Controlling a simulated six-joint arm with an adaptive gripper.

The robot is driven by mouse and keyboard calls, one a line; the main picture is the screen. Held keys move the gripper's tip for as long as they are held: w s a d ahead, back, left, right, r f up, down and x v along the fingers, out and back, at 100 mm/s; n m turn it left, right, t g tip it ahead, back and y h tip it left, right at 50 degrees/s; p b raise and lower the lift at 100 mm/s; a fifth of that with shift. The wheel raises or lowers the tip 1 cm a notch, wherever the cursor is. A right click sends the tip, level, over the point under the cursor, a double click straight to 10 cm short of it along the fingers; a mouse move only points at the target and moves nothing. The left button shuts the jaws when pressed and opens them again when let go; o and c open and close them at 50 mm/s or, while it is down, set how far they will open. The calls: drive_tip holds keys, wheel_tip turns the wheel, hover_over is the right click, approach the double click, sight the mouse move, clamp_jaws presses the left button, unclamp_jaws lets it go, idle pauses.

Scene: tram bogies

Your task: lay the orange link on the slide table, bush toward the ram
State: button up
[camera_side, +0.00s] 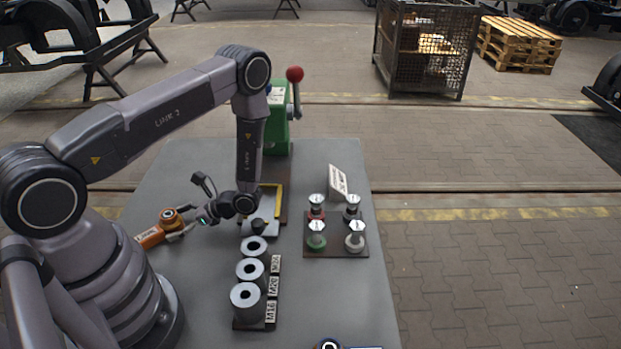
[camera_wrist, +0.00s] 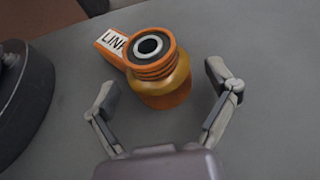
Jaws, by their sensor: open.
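The orange link (camera_side: 153,236) lies on the grey table at the left, close to my base. In the wrist view the orange link (camera_wrist: 152,65) shows its round bush end with a dark ring and metal centre, and a white label reading "LINK". My gripper (camera_side: 185,230) is at the bush end. In the wrist view my gripper (camera_wrist: 165,85) is open, with one finger on each side of the link and a gap on both sides. The slide table (camera_side: 262,215) is the pale plate with a yellow edge, partly hidden behind my wrist. The green press with the red-knobbed ram lever (camera_side: 278,120) stands behind it.
Several grey cylinders (camera_side: 248,296) with size labels stand on a rack in front. A brown board (camera_side: 337,246) with several coloured, metal-topped pieces stands to the right, with a white sign (camera_side: 338,179) behind it. The table's right front is mostly clear.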

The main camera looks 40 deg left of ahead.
drive_tip(key=shift+r, duration=0.2)
drive_tip(key=v, duration=1.1)
drive_tip(key=shift+w+d+r, duration=0.1)
drive_tip(key=shift+w+d, duration=0.05)
drive_tip(key=shift+w, duration=0.05)
drive_tip(key=shift+w+d+r, duration=0.15)
drive_tip(key=shift+w+r, duration=0.05)
drive_tip(key=shift+r, duration=0.05)
drive_tip(key=d+r+n+t+h, duration=0.2)
drive_tip(key=r+n+t+h, duration=0.1)
drive_tip(key=r, duration=0.9)
drive_tip(key=d+r+n+t+h, duration=0.2)
drive_tip(key=d+r+t+h, duration=0.15)
drive_tip(key=r, duration=0.85)
drive_tip(key=s+d+r+n+t+h, duration=0.2)
drive_tip(key=s+d+r+n+t, duration=0.1)
drive_tip(key=s+r+t, duration=0.5)
drive_tip(key=s+r, duration=0.3)
drive_tip(key=shift+s+d+r+t, duration=0.15)
drive_tip(key=shift+s+r+t, duration=0.15)
drive_tip(key=shift+s+t, duration=0.05)
drive_tip(key=shift+s+d+r+t+h, duration=0.1)
drive_tip(key=shift+s+d+t+h, duration=0.05)
drive_tip(key=shift+s+t+h, duration=0.2)
drive_tip(key=shift+c, duration=1.2)
